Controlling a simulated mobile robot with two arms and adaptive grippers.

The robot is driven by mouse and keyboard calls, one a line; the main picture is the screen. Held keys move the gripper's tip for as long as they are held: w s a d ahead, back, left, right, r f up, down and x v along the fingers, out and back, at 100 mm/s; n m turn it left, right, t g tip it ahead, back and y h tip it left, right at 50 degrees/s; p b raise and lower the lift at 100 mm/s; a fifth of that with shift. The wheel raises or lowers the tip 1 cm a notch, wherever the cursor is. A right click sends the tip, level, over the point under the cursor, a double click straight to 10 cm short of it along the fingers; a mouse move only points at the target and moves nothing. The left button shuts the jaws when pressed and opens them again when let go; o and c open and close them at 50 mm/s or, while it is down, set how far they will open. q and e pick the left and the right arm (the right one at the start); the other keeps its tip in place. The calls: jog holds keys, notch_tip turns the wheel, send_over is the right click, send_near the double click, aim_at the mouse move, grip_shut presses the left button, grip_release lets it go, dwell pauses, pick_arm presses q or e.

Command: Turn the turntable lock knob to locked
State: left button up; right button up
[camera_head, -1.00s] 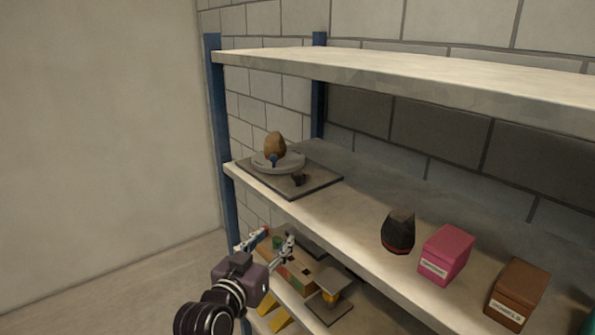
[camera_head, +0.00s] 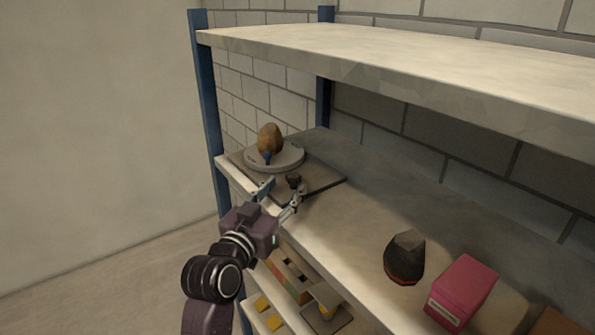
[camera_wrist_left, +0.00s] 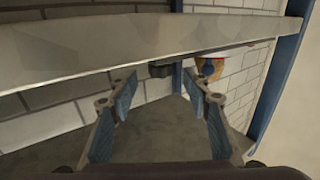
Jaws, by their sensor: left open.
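The turntable (camera_head: 287,162) is a round grey disc on a dark square board at the left end of the middle shelf. The small black lock knob (camera_head: 293,181) stands on the board's front part. My left gripper (camera_head: 281,192) is open and empty at the shelf's front edge, just in front of the knob. In the left wrist view, which looks upside down, the dark knob (camera_wrist_left: 160,71) shows beyond and between the spread fingertips (camera_wrist_left: 158,92). The knob's marking is too small to read. My right gripper is not in view.
A brown egg-shaped stone (camera_head: 270,138) stands on the turntable, with a blue piece in front. A dark cone-like object (camera_head: 405,257) and a pink box (camera_head: 462,290) stand to the right on the middle shelf (camera_head: 345,222). The upper shelf (camera_head: 400,72) hangs above. A blue post (camera_head: 205,100) stands left.

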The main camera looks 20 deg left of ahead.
aim_at(290, 178)
pick_arm(q)
jog(key=w, duration=0.1)
jog(key=w+p, duration=0.1)
jog(key=w, duration=0.1)
jog(key=shift+d+r, duration=0.15)
jog(key=shift+r, duration=0.2)
jog(key=shift+w+d+f+p, duration=0.15)
jog(key=shift+w+p, duration=0.25)
jog(key=shift+w, duration=0.6)
jog(key=shift+w+f, duration=0.1)
jog(key=shift+w, duration=0.3)
jog(key=shift+s, duration=0.15)
jog(key=shift+c, duration=0.4)
jog(key=c, duration=1.1)
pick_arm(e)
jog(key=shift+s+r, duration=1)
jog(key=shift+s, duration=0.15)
